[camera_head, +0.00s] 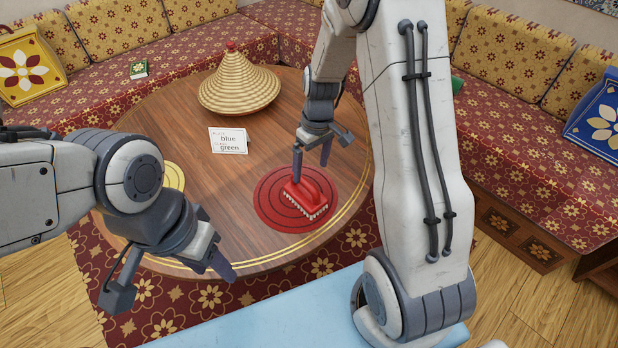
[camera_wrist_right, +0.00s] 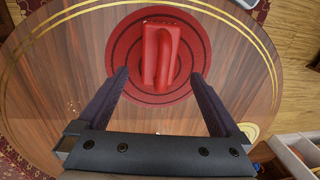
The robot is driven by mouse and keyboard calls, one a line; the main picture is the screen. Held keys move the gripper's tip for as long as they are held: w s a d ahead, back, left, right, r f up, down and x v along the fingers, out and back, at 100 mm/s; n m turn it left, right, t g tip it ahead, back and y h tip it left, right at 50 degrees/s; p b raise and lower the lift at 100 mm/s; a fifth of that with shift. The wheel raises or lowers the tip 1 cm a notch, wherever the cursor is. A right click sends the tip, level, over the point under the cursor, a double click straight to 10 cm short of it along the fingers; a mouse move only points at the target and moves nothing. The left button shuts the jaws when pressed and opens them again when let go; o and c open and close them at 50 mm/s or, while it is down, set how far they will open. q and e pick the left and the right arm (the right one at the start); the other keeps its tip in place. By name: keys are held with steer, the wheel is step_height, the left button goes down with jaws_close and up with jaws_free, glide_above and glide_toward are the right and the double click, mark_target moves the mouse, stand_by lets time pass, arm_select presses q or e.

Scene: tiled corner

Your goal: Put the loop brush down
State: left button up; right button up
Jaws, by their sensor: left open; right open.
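The red loop brush (camera_head: 309,197) rests on the red round mat (camera_head: 268,215) on the wooden table, with its pale bristles along the front edge. In the right wrist view the brush (camera_wrist_right: 161,55) lies on the mat (camera_wrist_right: 119,61), beyond my fingertips. My right gripper (camera_head: 312,157) is open just above the brush; in its wrist view the gripper (camera_wrist_right: 160,80) has nothing between its fingers. My left gripper (camera_head: 168,277) is open and empty, low at the left, in front of the table edge.
A woven cone-shaped basket (camera_head: 238,85) stands at the back of the table (camera_head: 190,115). A white card (camera_head: 228,141) reading "blue" and "green" is in the middle. A yellow mat (camera_head: 173,176) is partly hidden by my left arm. Patterned benches surround the table.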

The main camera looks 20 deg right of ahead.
steer(key=s+a+r+n, duration=0.2)
steer(key=s+a+r, duration=0.85)
steer(key=a, duration=0.25)
steer(key=s+a+r, duration=0.1)
steer(key=s, duration=0.5)
steer(key=s+a+r+n, duration=0.1)
steer(key=s+r, duration=0.1)
steer(key=s, duration=0.5)
steer(key=shift+a+r, duration=0.15)
steer(key=shift+a, duration=0.25)
steer(key=shift+r, duration=0.1)
step_height(320, 180, up, 8)
steer(key=p, duration=0.8)
steer(key=shift+w, duration=0.1)
